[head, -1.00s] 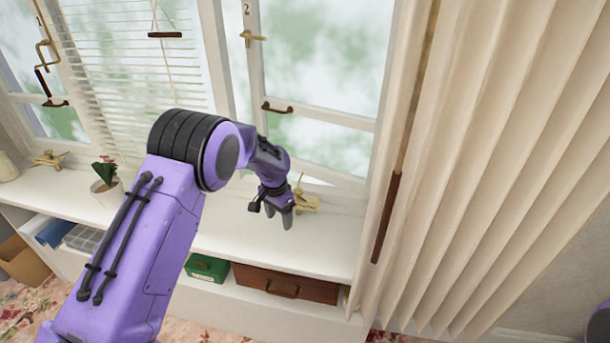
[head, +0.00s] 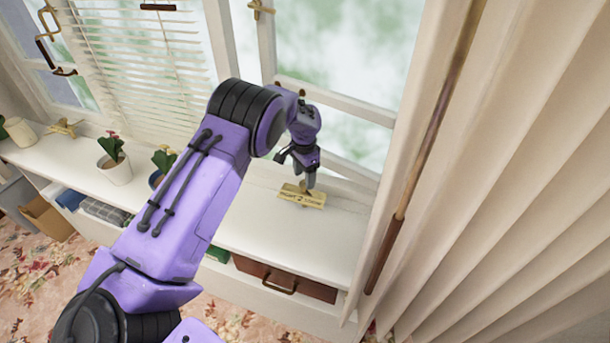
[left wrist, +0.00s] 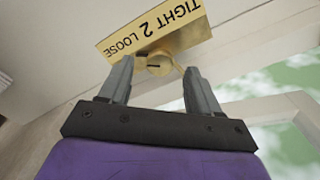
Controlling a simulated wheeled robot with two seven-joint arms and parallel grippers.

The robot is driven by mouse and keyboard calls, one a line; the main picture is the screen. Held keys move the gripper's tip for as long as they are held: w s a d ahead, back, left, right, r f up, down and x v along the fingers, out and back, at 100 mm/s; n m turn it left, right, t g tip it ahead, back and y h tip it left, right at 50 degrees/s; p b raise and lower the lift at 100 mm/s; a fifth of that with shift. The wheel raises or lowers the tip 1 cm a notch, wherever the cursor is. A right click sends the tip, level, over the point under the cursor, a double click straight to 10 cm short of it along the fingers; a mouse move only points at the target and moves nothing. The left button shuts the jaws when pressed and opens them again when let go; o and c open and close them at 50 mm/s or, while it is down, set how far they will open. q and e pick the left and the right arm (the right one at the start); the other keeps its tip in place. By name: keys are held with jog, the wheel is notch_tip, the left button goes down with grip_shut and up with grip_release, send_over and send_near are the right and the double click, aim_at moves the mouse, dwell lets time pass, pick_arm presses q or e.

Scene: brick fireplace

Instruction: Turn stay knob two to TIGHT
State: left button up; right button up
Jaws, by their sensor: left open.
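Stay knob two is a round brass knob (left wrist: 158,66) in the left wrist view, with a dark line across its face. Its brass plate (left wrist: 178,27) reads TIGHT, 2 and LOOSE, upside down in that view. In the head view the plate (head: 303,197) lies on the sill below the window, and my gripper partly hides the knob. My left gripper (left wrist: 154,80) is open, with one finger on each side of the knob; I cannot tell whether they touch it. It also shows in the head view (head: 309,180), pointing down at the plate. My right gripper is not in view.
A cream curtain (head: 510,180) and a wooden rod (head: 425,150) hang to the right. Potted plants (head: 115,165) and another brass fitting (head: 63,127) stand on the sill to the left. A brown case (head: 285,279) sits under the sill. The sill's right part is clear.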

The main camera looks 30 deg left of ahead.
pick_arm(q)
jog(key=shift+w+f, duration=0.2)
jog(key=shift+f, duration=0.95)
jog(key=shift+s, duration=0.1)
jog(key=c, duration=1)
jog(key=shift+c, duration=0.2)
